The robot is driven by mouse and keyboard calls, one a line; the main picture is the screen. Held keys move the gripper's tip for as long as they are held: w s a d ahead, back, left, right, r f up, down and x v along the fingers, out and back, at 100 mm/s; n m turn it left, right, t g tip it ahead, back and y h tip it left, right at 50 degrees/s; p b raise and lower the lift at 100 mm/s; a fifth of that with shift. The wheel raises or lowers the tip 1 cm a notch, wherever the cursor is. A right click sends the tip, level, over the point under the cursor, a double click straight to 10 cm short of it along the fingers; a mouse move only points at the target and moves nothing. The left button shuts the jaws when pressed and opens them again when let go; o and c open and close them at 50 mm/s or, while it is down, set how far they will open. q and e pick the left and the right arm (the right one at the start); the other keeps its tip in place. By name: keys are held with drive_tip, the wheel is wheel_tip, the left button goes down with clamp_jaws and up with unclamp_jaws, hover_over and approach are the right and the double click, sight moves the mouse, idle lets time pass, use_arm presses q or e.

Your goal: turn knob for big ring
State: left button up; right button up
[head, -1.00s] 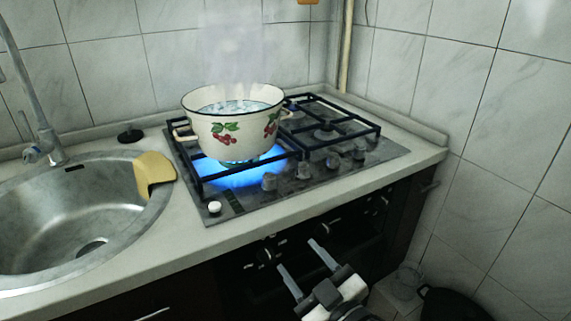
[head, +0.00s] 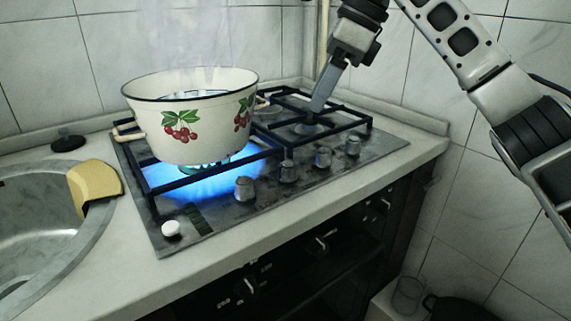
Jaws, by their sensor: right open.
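The hob (head: 200,225) has a row of several metal knobs along its front right, among them a near-left knob (head: 244,189), a knob beside it (head: 288,171), another (head: 322,157) and the far-right knob (head: 353,146). No marking shows which knob belongs to which ring. Blue flame (head: 205,182) burns on the left ring under a white enamel pot (head: 200,125) with cherries; it steams. My right gripper (head: 317,108) is open and empty, fingers pointing down over the right grates, behind the knobs; one finger hides the other. My left gripper is out of view.
A white button (head: 171,229) sits at the hob's front left corner. A sink (head: 40,230) with a yellow sponge (head: 95,185) on its rim lies left. Black grates (head: 345,112) rise above the hob. The counter's front strip (head: 330,195) is clear. The tiled wall (head: 480,210) bounds the right.

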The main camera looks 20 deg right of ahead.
sight(289, 163)
drive_tip(key=b+x, duration=0.1)
drive_tip(key=x, duration=0.8)
drive_tip(key=d+b+x, duration=0.1)
drive_tip(key=x, duration=0.3)
drive_tip(key=shift+w+a+f+b, duration=0.2)
drive_tip(key=shift+f+b, duration=0.15)
drive_tip(key=shift+f, duration=0.2)
drive_tip(key=shift+a+f, duration=0.2)
drive_tip(key=shift+f, duration=0.3)
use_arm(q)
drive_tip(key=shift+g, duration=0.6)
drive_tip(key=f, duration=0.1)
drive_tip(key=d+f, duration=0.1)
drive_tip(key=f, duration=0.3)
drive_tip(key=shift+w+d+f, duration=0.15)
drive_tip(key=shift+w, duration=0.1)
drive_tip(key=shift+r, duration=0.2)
use_arm(e)
drive_tip(key=c, duration=1)
